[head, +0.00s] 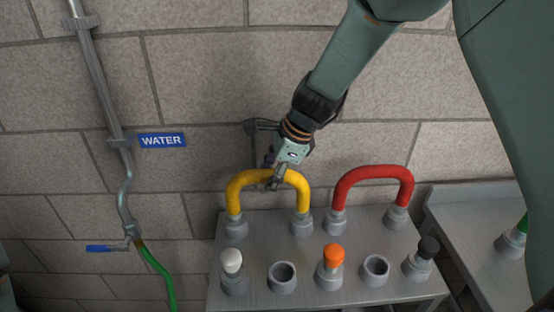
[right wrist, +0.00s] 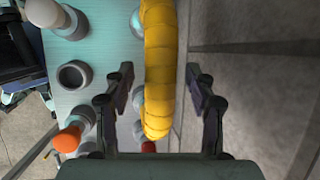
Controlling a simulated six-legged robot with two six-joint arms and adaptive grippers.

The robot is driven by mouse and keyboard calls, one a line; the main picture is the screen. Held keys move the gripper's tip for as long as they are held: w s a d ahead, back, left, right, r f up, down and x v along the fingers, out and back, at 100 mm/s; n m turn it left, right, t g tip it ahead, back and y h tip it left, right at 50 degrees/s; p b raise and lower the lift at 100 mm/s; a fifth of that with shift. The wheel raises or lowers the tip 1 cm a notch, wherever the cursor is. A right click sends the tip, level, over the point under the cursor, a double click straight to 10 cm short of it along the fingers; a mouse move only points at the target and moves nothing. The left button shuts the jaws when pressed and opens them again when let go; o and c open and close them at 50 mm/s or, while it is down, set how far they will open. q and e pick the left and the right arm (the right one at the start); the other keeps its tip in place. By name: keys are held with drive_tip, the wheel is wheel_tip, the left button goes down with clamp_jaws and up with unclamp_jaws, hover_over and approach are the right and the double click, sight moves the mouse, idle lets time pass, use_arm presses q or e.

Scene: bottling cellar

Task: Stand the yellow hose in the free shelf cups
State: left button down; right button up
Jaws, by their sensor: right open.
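The yellow hose (head: 243,182) is an upright arch on the grey shelf (head: 254,247), its two ends in the back-row cups at the left. In the right wrist view the yellow hose (right wrist: 160,60) runs between my fingers. My right gripper (head: 274,180) is at the top of the arch, also seen in the wrist view (right wrist: 162,92). Its jaws are open, one finger on each side of the hose. Two cups in the front row are empty: the left empty cup (head: 283,276) and the right empty cup (head: 375,269). My left gripper is not in view.
A red hose (head: 374,172) arches over the back cups at the right. White (head: 232,261), orange (head: 333,256) and black (head: 429,247) pieces stand in other front cups. The brick wall is close behind. A pipe with a green hose (head: 157,270) is at the left.

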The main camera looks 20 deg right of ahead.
drive_tip(key=v, duration=1.1)
drive_tip(key=shift+s, duration=0.1)
